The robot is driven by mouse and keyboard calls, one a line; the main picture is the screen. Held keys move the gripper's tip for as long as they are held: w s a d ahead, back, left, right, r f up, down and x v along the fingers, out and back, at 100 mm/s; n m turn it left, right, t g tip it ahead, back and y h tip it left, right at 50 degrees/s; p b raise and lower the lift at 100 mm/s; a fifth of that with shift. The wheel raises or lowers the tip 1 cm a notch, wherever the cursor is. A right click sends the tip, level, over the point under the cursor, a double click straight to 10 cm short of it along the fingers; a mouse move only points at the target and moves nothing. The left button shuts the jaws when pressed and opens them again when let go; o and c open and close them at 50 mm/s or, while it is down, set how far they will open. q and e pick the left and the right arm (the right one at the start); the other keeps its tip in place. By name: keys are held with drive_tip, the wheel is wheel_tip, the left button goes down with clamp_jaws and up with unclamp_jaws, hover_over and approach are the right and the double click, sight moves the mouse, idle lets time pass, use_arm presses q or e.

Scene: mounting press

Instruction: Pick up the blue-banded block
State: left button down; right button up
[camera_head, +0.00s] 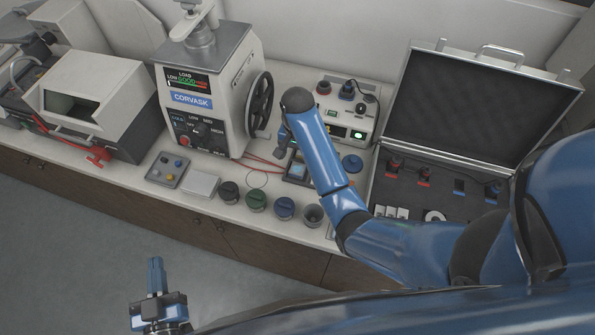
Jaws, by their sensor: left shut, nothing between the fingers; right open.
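I cannot clearly make out a blue-banded block. Small dark pieces with blue parts sit in the foam of the open case, one blue-marked piece (459,187) and another blue-marked piece (491,191); their shapes are too small to tell. My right gripper (281,152) reaches over the bench between the press and the case, pointing down. It is open, with nothing visible in it. A small blue-edged item (297,171) lies just below it, partly beside my arm. My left gripper (156,268) is shut and empty, low in front of the bench.
The mounting press (205,85) with its handwheel (260,104) stands left of my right gripper. A control box (350,118) stands behind.

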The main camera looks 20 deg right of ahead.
sight(297, 168)
wheel_tip(297, 168, down, 2)
drive_tip(key=shift+w+a+f, duration=0.1)
drive_tip(key=shift+a+f, duration=0.05)
drive_tip(key=shift+f+p, duration=0.35)
drive_tip(key=shift+p, duration=0.05)
drive_tip(key=shift+d+f+p, duration=0.2)
drive_tip(key=shift+f+p, duration=0.3)
drive_tip(key=shift+f, duration=1.75)
drive_tip(key=shift+w, duration=0.1)
clamp_jaws()
